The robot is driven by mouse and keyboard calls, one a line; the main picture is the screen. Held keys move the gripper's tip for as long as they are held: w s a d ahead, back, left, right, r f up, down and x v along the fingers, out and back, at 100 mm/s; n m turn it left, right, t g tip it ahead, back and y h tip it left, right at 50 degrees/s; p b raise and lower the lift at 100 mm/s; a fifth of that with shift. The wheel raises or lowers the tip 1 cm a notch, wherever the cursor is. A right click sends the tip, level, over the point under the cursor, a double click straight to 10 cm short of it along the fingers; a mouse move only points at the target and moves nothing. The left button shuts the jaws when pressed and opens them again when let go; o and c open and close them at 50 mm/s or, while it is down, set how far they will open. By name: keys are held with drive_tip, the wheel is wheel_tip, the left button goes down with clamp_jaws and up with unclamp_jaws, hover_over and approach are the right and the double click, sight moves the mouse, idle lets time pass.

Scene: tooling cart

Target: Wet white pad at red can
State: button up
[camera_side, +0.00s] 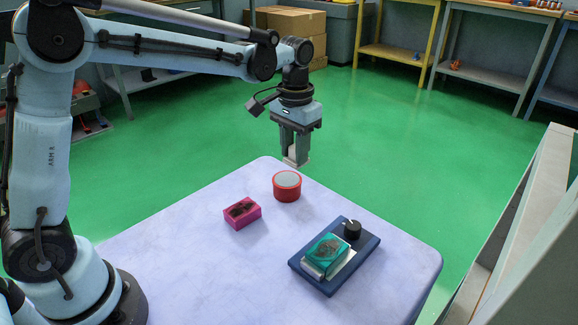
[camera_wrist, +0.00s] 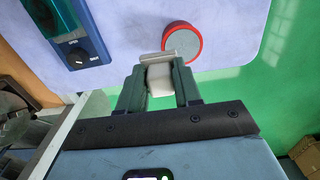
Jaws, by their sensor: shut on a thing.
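My gripper (camera_side: 295,160) is shut on a small white pad (camera_side: 293,154). It holds the pad in the air above the far edge of the cart top. The red can (camera_side: 287,190), short and round with a pale grey top, stands upright on the cart just below the pad in the side view. In the wrist view the white pad (camera_wrist: 159,78) sits between the fingers of my gripper (camera_wrist: 160,85). The red can (camera_wrist: 182,42) shows just beyond the pad there, and the pad's far end overlaps its near rim in the picture. I see no contact between them.
A pink block with a dark patch (camera_side: 242,212) lies left of the can. The cart top (camera_side: 175,262) is clear at the front left.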

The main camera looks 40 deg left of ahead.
drive_tip(key=a, duration=0.4)
hover_over(285, 180)
drive_tip(key=shift+f, duration=2.95)
drive_tip(key=shift+f, duration=0.6)
drive_tip(key=shift+r, duration=0.15)
wheel_tip(285, 180, up, 7)
idle(0.5)
idle(0.4)
